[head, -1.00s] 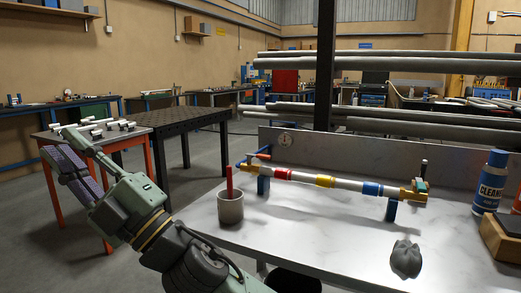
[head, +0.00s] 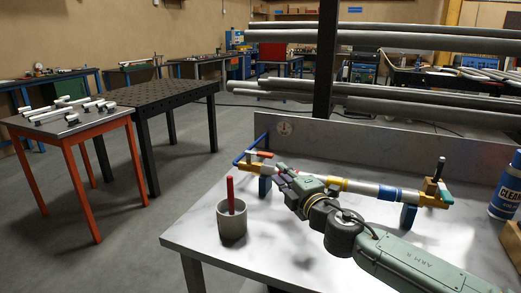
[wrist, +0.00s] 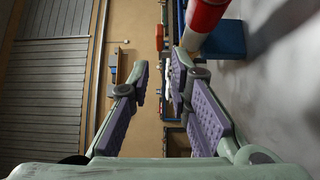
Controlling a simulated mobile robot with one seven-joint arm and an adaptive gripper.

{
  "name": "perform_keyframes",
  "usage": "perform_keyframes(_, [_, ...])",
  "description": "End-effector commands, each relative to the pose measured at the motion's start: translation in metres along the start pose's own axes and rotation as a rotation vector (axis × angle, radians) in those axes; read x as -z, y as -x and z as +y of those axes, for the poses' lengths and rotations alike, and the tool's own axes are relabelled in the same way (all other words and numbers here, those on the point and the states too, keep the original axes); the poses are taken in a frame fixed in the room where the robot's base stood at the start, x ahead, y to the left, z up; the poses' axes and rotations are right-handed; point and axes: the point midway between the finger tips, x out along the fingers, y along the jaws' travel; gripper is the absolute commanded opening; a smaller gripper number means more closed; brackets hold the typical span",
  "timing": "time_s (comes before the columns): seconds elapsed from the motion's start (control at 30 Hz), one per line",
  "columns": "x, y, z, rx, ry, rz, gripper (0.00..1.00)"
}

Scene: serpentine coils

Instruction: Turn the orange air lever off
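The orange lever (head: 259,154) shows in the head view at the left end of the pipe assembly (head: 365,189), beside a blue tube (head: 240,157). It points roughly sideways. My gripper (head: 281,172) is just right of it, over the left part of the pipe, and hides the pipe's red band there. In the wrist view my gripper (wrist: 160,70) is open, with a clear gap between its purple pads. A red pipe section (wrist: 203,18) and a blue support (wrist: 226,35) show beyond the right finger. The lever cannot be made out there.
A grey cup (head: 231,222) with a red rod (head: 230,194) stands at the front left of the bench (head: 190,232). A blue cleaner bottle (head: 507,190) is at the right. A backboard with a gauge (head: 284,128) and long grey pipes (head: 420,88) are behind.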

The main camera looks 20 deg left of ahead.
Motion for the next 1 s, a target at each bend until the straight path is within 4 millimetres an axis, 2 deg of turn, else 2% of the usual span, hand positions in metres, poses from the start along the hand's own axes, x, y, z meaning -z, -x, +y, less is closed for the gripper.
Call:
perform_keyframes(0.13, [-0.006,-0.001,-0.001,0.006,0.003,-0.011,0.18])
perform_keyframes(0.27, [-0.005,-0.015,0.000,0.006,0.002,-0.009,0.18])
perform_keyframes(0.5, [-0.005,-0.062,0.002,0.005,0.002,-0.009,0.18])
perform_keyframes(0.7, [-0.005,-0.092,0.000,0.005,0.002,-0.008,0.18])
perform_keyframes(0.83, [-0.006,-0.103,-0.001,0.005,0.002,-0.008,0.18])
perform_keyframes(1.0, [-0.006,-0.107,-0.002,0.005,0.003,-0.009,0.18])
